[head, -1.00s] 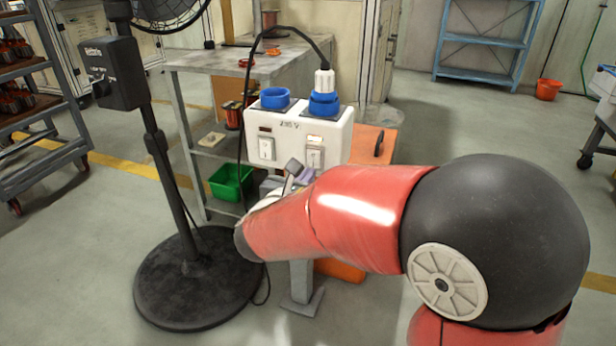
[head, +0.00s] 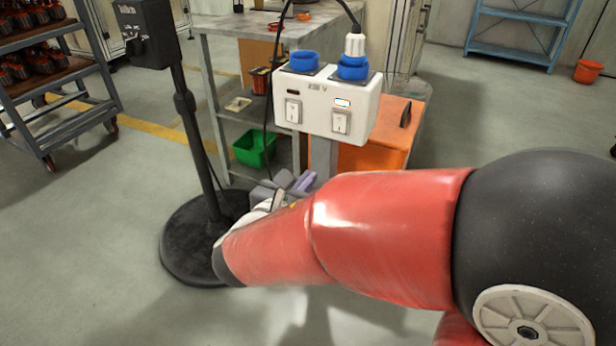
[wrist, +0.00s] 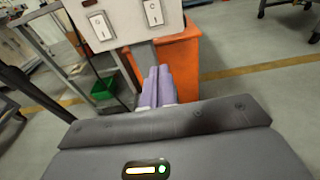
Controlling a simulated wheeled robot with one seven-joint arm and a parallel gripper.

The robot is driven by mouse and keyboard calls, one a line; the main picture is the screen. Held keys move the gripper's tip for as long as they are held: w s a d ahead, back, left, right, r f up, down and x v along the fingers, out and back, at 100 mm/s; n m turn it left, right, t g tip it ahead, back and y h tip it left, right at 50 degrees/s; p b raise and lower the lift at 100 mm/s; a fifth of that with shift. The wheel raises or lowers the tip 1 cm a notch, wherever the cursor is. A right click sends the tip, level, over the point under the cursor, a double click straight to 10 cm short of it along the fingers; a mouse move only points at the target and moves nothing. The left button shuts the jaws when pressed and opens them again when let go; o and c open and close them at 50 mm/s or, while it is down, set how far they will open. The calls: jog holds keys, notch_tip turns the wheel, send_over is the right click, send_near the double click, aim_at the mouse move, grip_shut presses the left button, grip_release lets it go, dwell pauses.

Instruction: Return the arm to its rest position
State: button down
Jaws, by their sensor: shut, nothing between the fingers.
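My red and black arm crosses the lower right of the head view. My gripper (head: 296,184) shows past the forearm as small grey and purple fingers, partly hidden by the arm. In the wrist view the purple fingers (wrist: 157,88) lie side by side, shut, with nothing between them. They point toward the post and the lower edge of the white socket box (head: 325,103), apart from it as far as I can tell. The box has two blue sockets and two switches; a white and blue plug (head: 354,45) with a black cable sits in the right socket.
A black fan stand (head: 190,130) with a round base is left of my arm. An orange cabinet (head: 398,130) is behind the box. A grey workbench (head: 222,22) with a green bin (head: 254,148) stands behind. A cart (head: 70,85) is at far left. Open floor lies right.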

jog(key=s+d+r+m+g+h+p, duration=0.1)
jog(key=s+d+m+g+h+p, duration=0.2)
jog(key=d+m, duration=0.5)
jog(key=s+d+r+m+g, duration=0.1)
jog(key=s+d+m+g, duration=0.4)
jog(key=d, duration=0.6)
jog(key=s+r+m+g+y+p, duration=0.1)
jog(key=s+m+y, duration=0.3)
jog(key=m, duration=0.5)
jog(key=s+d+r+m+g+y+p, duration=0.1)
jog(key=s+r+m+y+p, duration=0.1)
jog(key=m, duration=0.8)
jog(key=s+y+p, duration=0.1)
jog(key=s+y, duration=0.1)
jog(key=shift+s+r+y, duration=0.15)
jog(key=shift+s+y, duration=0.15)
jog(key=shift+s, duration=0.05)
